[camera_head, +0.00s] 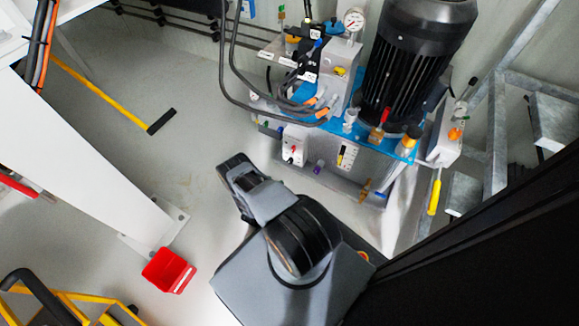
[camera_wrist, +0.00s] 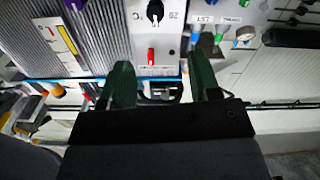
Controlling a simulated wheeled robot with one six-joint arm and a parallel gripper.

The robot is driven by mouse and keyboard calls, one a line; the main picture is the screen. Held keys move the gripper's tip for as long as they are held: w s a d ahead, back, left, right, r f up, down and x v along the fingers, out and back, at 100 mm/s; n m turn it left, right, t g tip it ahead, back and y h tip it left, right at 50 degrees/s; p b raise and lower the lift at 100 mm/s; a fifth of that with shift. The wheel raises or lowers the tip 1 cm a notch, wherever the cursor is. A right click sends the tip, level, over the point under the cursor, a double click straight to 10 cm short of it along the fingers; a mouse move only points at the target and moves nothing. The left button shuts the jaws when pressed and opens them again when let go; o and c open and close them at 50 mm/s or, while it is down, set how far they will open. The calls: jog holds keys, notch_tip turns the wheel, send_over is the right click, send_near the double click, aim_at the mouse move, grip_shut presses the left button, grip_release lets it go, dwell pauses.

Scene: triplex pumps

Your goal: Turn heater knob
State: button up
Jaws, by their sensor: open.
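The heater knob (camera_wrist: 155,13) is a black round knob on a white control box (camera_wrist: 171,36), at the top of the wrist view. A small red switch (camera_wrist: 151,55) sits below it in that view. In the head view the white control box (camera_head: 294,145) stands low on the front of the pump unit; the knob is too small there to make out surely. My gripper (camera_wrist: 160,65) is open and empty, its dark green fingers apart, below the knob in the wrist picture. No contact with the knob shows. In the head view my arm is in front of the unit and the fingers cannot be made out.
A large black motor (camera_head: 415,60) stands on the blue-topped unit. Hoses and a pressure gauge (camera_head: 353,19) are at its left. A yellow-handled tool (camera_head: 434,196) hangs at the right. A red bin (camera_head: 168,270) is on the floor at lower left. The grey floor left of the unit is mostly clear.

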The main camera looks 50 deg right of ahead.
aim_at(289, 163)
jog(key=b+x, duration=0.1)
jog(key=x, duration=0.3)
jog(key=b+x, duration=0.1)
jog(key=x, duration=0.4)
jog(key=b+x, duration=0.2)
jog(key=x, duration=0.2)
jog(key=shift+s+d+f, duration=0.1)
jog(key=shift+s+d, duration=0.2)
jog(key=shift+d, duration=0.05)
jog(key=c, duration=0.9)
